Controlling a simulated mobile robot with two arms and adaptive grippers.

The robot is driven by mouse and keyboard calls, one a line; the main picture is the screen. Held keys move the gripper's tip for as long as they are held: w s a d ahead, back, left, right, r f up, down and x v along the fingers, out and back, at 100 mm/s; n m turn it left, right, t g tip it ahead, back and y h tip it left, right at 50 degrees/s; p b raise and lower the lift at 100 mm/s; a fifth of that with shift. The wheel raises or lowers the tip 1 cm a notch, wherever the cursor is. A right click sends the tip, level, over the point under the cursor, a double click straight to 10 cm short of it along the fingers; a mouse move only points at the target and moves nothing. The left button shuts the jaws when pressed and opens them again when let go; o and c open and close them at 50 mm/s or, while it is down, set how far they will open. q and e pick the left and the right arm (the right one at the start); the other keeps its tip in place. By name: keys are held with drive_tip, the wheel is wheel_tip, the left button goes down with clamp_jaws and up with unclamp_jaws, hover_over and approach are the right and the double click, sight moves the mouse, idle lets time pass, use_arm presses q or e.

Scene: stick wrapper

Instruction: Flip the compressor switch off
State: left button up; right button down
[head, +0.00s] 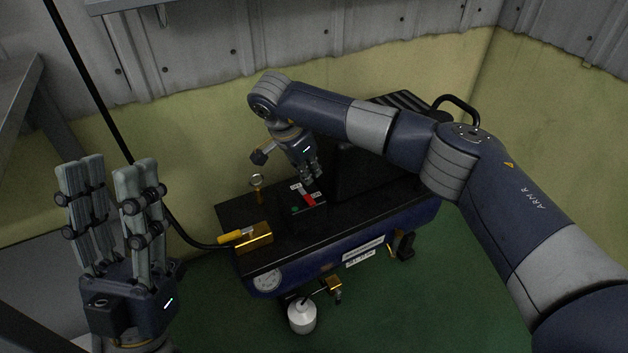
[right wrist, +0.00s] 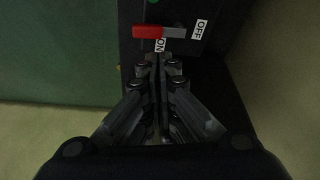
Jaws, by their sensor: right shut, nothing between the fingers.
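The compressor (head: 390,224) stands on the green floor, with a black top and blue tank. Its switch (head: 308,195) is a small red lever on a dark control box, beside a green spot (head: 295,209). In the right wrist view the switch (right wrist: 146,31) has a red end at left and a grey end at right. An ON label (right wrist: 159,45) is below it and an OFF label (right wrist: 200,29) at its right. My right gripper (head: 308,179) is shut and empty, its fingertips (right wrist: 158,58) close to the ON label; contact cannot be told. My left gripper (head: 108,166) is open and empty, away from the compressor.
A black hose (head: 88,78) runs down at left. Walls stand behind and right.

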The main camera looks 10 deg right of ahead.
drive_tip(key=v, duration=0.6)
drive_tip(key=shift+r, duration=0.25)
drive_tip(key=shift+s+a, duration=0.1)
drive_tip(key=shift+s, duration=0.05)
